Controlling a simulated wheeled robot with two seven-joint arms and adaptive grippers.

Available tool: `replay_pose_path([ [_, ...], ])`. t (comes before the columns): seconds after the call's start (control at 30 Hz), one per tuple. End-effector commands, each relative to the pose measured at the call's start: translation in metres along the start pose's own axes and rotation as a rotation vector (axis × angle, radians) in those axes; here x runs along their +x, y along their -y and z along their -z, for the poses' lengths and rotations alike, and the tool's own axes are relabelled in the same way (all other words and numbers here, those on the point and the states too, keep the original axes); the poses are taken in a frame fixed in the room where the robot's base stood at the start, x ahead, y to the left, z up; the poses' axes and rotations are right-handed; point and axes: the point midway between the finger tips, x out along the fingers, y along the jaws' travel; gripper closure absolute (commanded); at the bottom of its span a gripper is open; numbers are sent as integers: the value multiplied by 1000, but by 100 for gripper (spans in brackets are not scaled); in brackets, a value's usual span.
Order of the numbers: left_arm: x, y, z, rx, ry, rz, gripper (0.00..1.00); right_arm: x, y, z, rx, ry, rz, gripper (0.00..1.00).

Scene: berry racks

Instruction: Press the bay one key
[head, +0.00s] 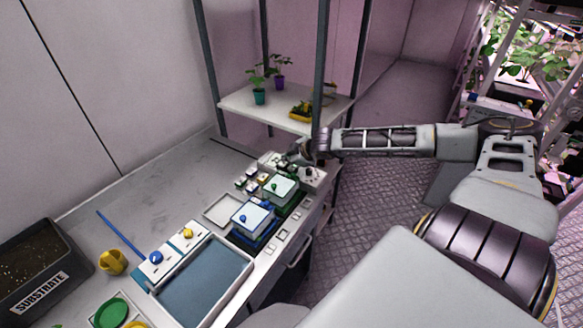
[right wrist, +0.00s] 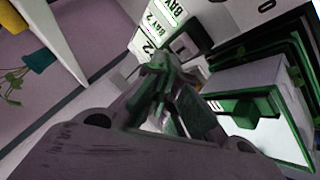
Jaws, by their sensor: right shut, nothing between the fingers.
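My right gripper (head: 297,157) is at the far end of the bench, over a small panel (head: 273,161) of pale blocks. In the right wrist view its fingers (right wrist: 164,66) are shut and empty, pointing at the panel. Past the fingertips are white and green labels; one reads BAY 2 (right wrist: 158,20), and another BAY label (right wrist: 179,8) is cut by the frame edge. A dark square piece (right wrist: 184,45) sits beside the labels. I cannot tell which piece is the bay one key, or whether the fingertips touch anything. My left gripper is out of view.
A clear box with a green knob (head: 280,187) stands close to the gripper, with a blue-knobbed box (head: 252,217) nearer. A shelf (head: 240,104) with potted plants rises behind. A blue-grey tray (head: 205,282) and a substrate bin (head: 40,262) are at the left.

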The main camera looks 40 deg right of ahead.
Motion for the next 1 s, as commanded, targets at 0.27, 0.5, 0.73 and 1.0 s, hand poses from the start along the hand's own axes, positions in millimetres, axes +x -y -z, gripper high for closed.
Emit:
replay_pose_path([
  [0.27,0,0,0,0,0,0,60,1,0,-1,0,0,0,100],
  [0.5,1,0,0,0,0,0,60,5,4,-4,2,0,0,100],
  [0.73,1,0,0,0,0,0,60,6,5,-4,1,0,0,100],
  [1.0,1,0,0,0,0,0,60,6,5,-4,0,0,0,100],
])
